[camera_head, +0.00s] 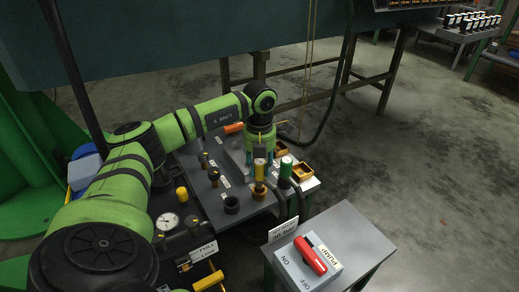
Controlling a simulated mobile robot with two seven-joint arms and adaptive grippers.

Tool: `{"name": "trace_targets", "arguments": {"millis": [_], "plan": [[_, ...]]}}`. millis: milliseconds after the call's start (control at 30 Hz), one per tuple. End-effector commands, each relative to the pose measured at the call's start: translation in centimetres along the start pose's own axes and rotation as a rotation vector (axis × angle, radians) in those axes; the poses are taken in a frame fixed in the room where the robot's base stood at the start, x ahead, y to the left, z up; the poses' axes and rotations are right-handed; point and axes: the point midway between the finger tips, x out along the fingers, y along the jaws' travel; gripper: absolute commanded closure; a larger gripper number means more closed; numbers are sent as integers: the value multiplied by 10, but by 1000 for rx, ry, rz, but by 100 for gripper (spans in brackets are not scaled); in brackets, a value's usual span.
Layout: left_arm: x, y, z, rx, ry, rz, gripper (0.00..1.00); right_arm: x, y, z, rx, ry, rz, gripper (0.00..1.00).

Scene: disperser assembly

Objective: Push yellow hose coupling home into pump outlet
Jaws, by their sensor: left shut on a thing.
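The yellow hose coupling (260,171) stands upright on the grey bench, below my left gripper (260,154). The gripper points down and is shut on the coupling's top. A brass socket (259,191) sits directly under the coupling, in line with it; it looks like the pump outlet. I cannot tell how deep the coupling sits in it. My right gripper does not show.
A green coupling (286,167) stands close on the right, with dark hoses below it. A pump switch box with a red handle (311,255) stands at the front right.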

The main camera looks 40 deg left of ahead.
Motion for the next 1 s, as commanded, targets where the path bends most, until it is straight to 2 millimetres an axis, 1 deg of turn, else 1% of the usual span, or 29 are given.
{"name": "trace_targets", "arguments": {"millis": [200, 500, 1000], "plan": [[-1, 0, 0, 0, -2, -1, 100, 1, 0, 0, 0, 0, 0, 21], [-2, 0, 0, 0, 0, -1, 100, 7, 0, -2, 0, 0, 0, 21], [2, 0, 0, 0, -2, -1, 100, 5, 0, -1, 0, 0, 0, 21]]}}
